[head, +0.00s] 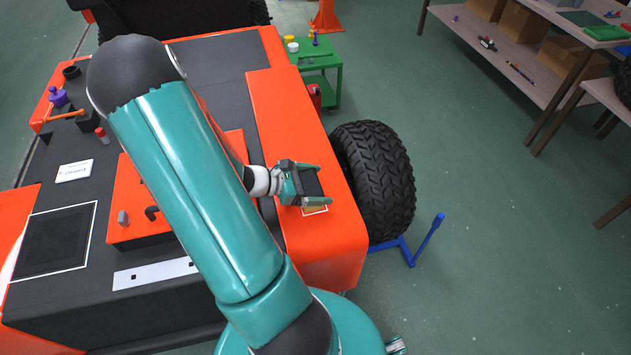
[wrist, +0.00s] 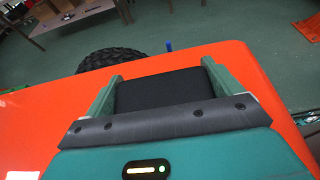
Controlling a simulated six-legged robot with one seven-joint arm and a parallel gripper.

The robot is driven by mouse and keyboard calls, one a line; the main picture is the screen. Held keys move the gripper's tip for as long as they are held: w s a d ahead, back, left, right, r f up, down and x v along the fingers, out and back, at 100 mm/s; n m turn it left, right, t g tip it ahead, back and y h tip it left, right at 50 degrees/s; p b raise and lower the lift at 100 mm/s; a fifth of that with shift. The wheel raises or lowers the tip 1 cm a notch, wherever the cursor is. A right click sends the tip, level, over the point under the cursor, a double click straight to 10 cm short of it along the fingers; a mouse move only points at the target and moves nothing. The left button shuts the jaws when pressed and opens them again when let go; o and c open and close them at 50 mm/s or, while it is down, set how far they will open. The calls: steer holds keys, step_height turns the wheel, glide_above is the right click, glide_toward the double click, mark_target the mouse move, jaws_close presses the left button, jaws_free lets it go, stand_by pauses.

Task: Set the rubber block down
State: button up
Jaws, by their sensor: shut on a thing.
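The rubber block is a dark, nearly black rectangular piece. In the wrist view the block (wrist: 157,91) sits between the two green fingers of my gripper (wrist: 158,85), which are shut on its sides. In the head view my gripper (head: 313,186) holds the block (head: 307,184) over the orange fender (head: 330,235) of the cart.
A large black tyre (head: 375,180) stands right of the fender, with a blue stand (head: 428,238) by it. A green cart (head: 322,68) stands behind. The dark deck holds a black square (head: 52,241) with a white outline and several small parts. Shelves stand at upper right.

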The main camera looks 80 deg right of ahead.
steer(key=shift+f, duration=0.35)
steer(key=o, duration=0.8)
steer(key=shift+c, duration=0.2)
steer(key=shift+r, duration=0.15)
steer(key=shift+r, duration=0.3)
steer(key=v, duration=1.1)
steer(key=shift+d+r, duration=0.1)
steer(key=shift+d, duration=0.1)
steer(key=shift+w+a+r, duration=0.25)
steer(key=shift+w+a, duration=0.1)
steer(key=shift+w, duration=0.15)
